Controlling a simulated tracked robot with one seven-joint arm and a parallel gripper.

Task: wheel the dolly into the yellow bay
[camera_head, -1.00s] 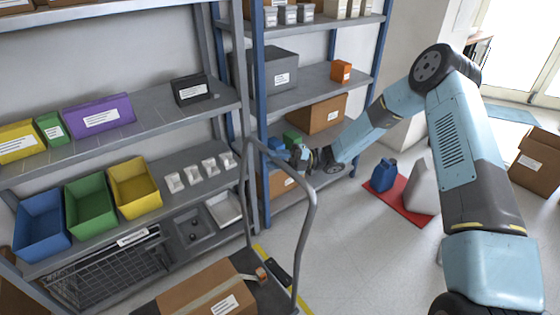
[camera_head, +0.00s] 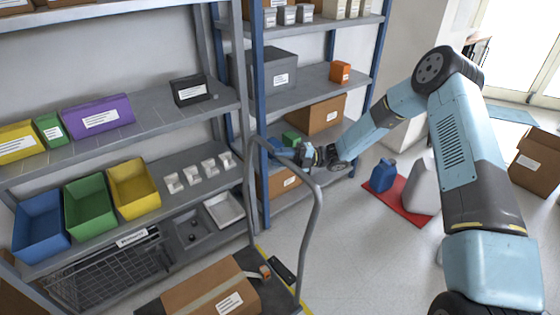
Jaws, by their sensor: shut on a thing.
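The dolly has a grey tubular handle (camera_head: 316,222) and a dark flat deck (camera_head: 283,292) at the bottom of the view. A taped cardboard box (camera_head: 205,290) with a white label lies on the deck, beside a small orange and black item and a dark flat item. My gripper (camera_head: 306,157) is at the top of the handle and is shut on it. The fingertips are small and partly hidden in this view. A short strip of yellow floor marking (camera_head: 306,309) shows beside the deck; most of the yellow bay is hidden or out of view.
Grey shelving with colored bins (camera_head: 92,206) stands at left, close to the dolly. A blue-posted rack (camera_head: 259,120) stands behind the handle. A red mat (camera_head: 405,202) with a blue jug (camera_head: 383,175) and a white container lies right. Floor between is clear.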

